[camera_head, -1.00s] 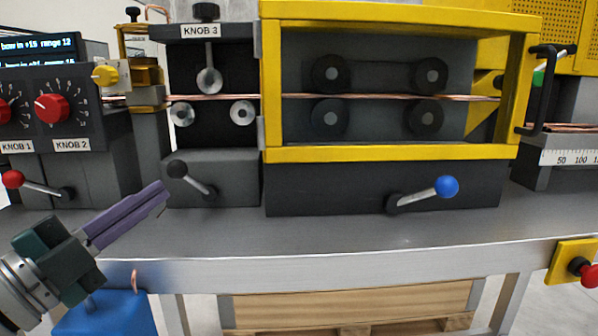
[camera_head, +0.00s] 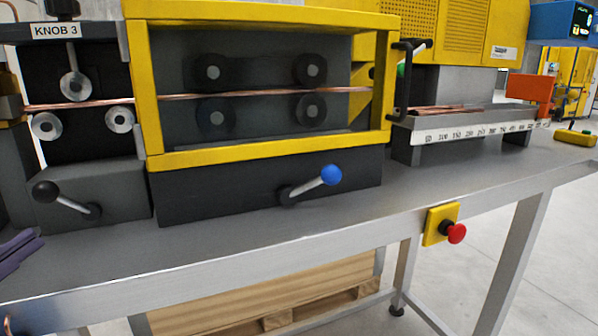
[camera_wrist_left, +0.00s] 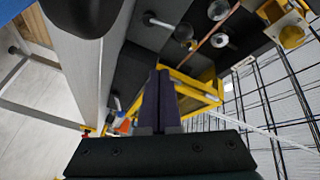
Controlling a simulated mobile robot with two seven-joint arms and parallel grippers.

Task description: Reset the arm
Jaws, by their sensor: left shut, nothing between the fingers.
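My left gripper (camera_head: 22,246) shows only as purple fingers at the left edge of the head view, above the table's front left part. Its fingers are together and empty. In the left wrist view the two purple fingers (camera_wrist_left: 160,100) lie side by side, pointing toward the machine. My right gripper is not in view. The copper tube (camera_head: 240,95) runs level through the rollers (camera_head: 213,73) inside the yellow frame (camera_head: 270,157) and past the KNOB 3 unit (camera_head: 62,75).
A blue-knobbed lever (camera_head: 330,175) and a black-knobbed lever (camera_head: 46,191) stick out from the machine's front. A red stop button (camera_head: 457,233) is on the table's front edge. A ruler rail (camera_head: 480,130) stands at right. The grey tabletop (camera_head: 400,195) is clear in front.

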